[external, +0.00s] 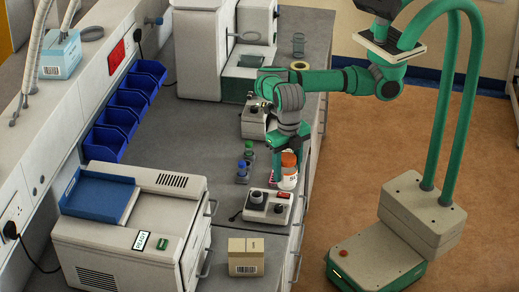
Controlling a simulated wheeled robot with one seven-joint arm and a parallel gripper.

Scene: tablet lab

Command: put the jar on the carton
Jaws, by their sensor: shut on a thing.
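The jar (288,180), white and orange with a label, is near the front edge of the grey bench, just under my green gripper (289,156). My gripper points down and is shut on the jar's upper part; its fingers are small and partly hidden. I cannot tell whether the jar touches the bench. The carton (245,262), a small brown box with a tape strip and a barcode, stands at the near end of the bench, below and left of the jar in the picture. Its top is bare.
A small device with a knob (268,206) stands between jar and carton. Blue- and green-capped bottles (242,172) stand left of the jar. A large white machine (130,235) is left of the carton. Blue bins (122,112) line the wall; a light-blue box (60,56) sits above.

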